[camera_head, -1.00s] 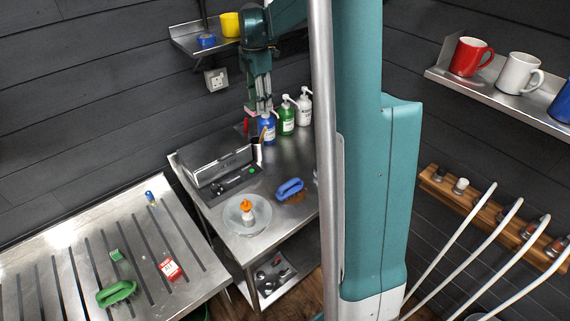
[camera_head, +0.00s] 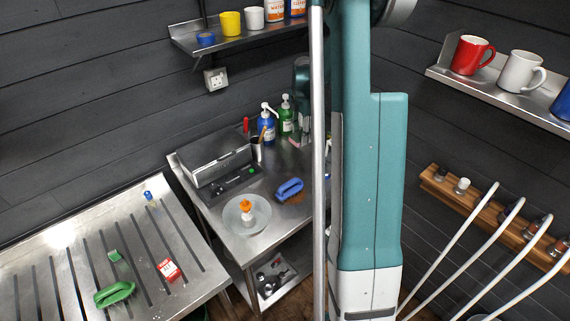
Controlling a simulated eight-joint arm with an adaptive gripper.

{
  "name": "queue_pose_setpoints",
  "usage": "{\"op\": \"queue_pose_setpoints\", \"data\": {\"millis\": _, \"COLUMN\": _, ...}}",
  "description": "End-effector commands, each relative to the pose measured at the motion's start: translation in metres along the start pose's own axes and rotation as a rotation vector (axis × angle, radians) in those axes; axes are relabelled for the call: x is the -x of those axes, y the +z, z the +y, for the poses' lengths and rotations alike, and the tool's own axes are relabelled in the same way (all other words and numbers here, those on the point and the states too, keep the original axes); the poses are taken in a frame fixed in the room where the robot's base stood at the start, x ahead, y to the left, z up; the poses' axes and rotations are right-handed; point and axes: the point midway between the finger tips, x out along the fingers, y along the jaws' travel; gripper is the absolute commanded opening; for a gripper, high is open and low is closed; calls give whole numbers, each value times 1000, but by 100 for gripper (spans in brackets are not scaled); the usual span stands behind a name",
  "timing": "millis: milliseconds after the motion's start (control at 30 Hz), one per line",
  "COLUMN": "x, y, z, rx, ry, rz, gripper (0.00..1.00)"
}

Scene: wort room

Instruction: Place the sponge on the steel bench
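My gripper (camera_head: 303,132) is partly hidden behind my column, over the back right of a steel bench (camera_head: 256,242). A small pinkish block (camera_head: 294,143), perhaps the sponge, is at its fingertips and seems held. Whether the block touches the bench top is unclear. The bench top carries a grey lidded case, bottles and a dish. A small green block (camera_head: 114,256) lies on the slatted steel surface (camera_head: 190,230) at the left; it is too small to identify.
A blue pump bottle (camera_head: 267,128) and a green one (camera_head: 286,120) stand close left of my gripper. A blue-handled brush (camera_head: 289,188) and a dish (camera_head: 233,222) with an orange-capped bottle lie nearer the front. A shelf (camera_head: 190,45) hangs above.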

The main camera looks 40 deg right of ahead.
Motion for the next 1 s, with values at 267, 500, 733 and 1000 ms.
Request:
{"op": "queue_pose_setpoints", "data": {"millis": 267, "x": -1, "y": 1, "z": 0, "rx": 0, "ry": 0, "rz": 0, "gripper": 35}}
{"op": "queue_pose_setpoints", "data": {"millis": 500, "x": -9, "y": 1, "z": 0, "rx": 0, "ry": 0, "rz": 0, "gripper": 35}}
{"op": "queue_pose_setpoints", "data": {"millis": 733, "x": -38, "y": 1, "z": 0, "rx": 0, "ry": 0, "rz": 0, "gripper": 35}}
{"op": "queue_pose_setpoints", "data": {"millis": 1000, "x": -62, "y": 1, "z": 0, "rx": 0, "ry": 0, "rz": 0, "gripper": 35}}
